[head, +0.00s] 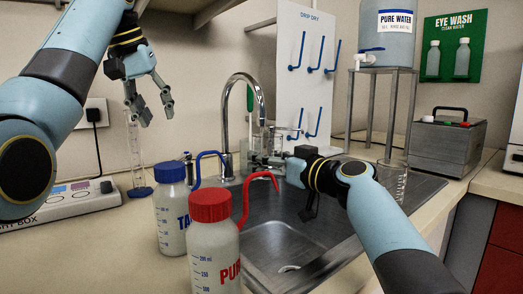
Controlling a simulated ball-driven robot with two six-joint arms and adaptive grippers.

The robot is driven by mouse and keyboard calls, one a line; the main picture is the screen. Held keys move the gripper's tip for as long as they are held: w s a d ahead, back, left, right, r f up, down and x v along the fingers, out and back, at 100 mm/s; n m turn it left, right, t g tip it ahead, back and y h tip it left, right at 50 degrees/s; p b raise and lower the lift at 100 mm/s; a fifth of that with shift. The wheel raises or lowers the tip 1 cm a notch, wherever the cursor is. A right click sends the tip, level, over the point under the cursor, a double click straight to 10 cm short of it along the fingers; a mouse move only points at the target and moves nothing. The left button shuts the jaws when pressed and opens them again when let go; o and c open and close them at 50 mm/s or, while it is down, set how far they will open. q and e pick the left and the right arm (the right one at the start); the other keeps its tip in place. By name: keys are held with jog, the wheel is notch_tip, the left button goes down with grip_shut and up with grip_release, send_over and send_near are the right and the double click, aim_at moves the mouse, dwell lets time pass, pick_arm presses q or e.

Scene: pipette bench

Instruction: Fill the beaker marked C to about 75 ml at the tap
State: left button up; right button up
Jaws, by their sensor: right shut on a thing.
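The chrome gooseneck tap (227,112) stands at the back of the sink (283,245), its spout curving down to the right. My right gripper (262,160) is shut on a clear glass beaker (276,137) around the spout's end, over the back of the sink. The gripper hides much of this beaker; I cannot read its mark or see its water level. Another clear glass vessel (394,182) stands right of the sink, partly behind my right arm; no mark is readable on it. My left gripper (153,112) is open and empty, raised above the bench at the left.
Blue-capped (171,212) and red-capped (213,250) wash bottles stand at the sink's left edge. A tall glass cylinder (135,155) and a light box (66,203) are further left. A drip-dry board (305,75) and a pure water tank (386,35) on a stand are behind.

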pick_arm(q)
jog(key=shift+d, duration=0.1)
jog(key=c, duration=0.6)
jog(key=shift+w+d+r+m+h, duration=0.2)
jog(key=shift+d+m+h, duration=0.1)
jog(key=shift+d, duration=0.1)
grip_shut()
jog(key=s+a+f+m+h, duration=0.1)
jog(key=a+f+h, duration=0.35)
jog(key=a, duration=0.65)
jog(key=d+r+x, duration=0.1)
jog(key=d+x, duration=0.1)
jog(key=x, duration=0.9)
jog(key=shift+d+t+y, duration=0.35)
jog(key=shift+t+y, duration=0.05)
jog(key=shift+y, duration=0.05)
pick_arm(e)
jog(key=shift+v, duration=2.7)
